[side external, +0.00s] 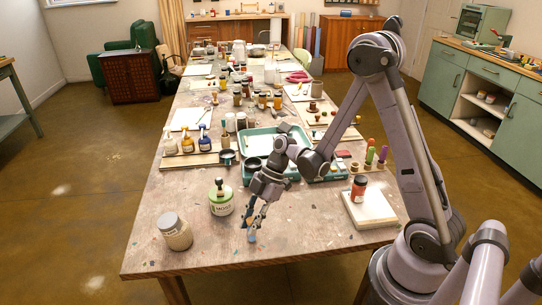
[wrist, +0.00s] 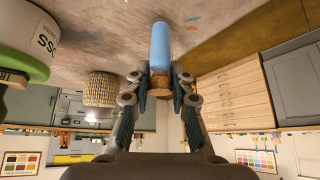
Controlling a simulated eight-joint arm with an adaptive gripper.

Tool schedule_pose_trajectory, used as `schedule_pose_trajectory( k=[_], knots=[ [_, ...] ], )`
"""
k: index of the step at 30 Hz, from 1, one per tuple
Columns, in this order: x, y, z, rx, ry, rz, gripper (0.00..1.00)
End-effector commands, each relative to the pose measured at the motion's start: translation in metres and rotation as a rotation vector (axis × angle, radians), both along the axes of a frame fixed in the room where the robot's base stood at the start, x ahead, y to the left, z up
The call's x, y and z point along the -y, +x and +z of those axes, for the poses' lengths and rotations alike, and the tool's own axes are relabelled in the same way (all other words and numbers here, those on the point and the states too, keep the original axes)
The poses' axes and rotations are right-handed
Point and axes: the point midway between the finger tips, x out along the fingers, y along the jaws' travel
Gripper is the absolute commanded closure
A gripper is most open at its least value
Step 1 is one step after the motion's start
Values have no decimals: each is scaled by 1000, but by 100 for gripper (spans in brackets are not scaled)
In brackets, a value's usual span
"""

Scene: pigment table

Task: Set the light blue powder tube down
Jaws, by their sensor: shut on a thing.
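The light blue powder tube (side external: 252,237) is near the front of the paint-flecked table (side external: 310,232), below my gripper (side external: 256,225). In the wrist view, the tube (wrist: 160,45) has a cork stopper (wrist: 160,85) at the end towards me. My gripper (wrist: 160,82) is shut on the tube at its corked end, one finger on each side. In the side view the tube looks about upright, with its lower end at or just above the tabletop. I cannot tell whether it touches.
A green-lidded jar (side external: 221,203) stands left of my gripper, and a jar of beige material (side external: 175,232) stands further left. A teal tray (side external: 258,142) lies behind. The tabletop around the tube is clear.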

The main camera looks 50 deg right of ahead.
Motion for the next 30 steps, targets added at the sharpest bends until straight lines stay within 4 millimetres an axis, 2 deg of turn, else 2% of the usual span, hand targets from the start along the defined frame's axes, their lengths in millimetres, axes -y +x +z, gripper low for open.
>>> schedule_pose_trajectory(
  k=[4, 5, 6, 7, 20, 30],
  knots=[
    [0, 0, -3, 0, 0, 0, 100],
    [0, 0, -3, 0, 0, 0, 70],
    [0, 0, -3, 0, 0, 0, 58],
    [0, 0, -3, 0, 0, 0, 56],
    [2, 0, 4, 0, 0, -1, 56],
    [32, -6, 49, -1, 0, -3, 56]
  ],
)
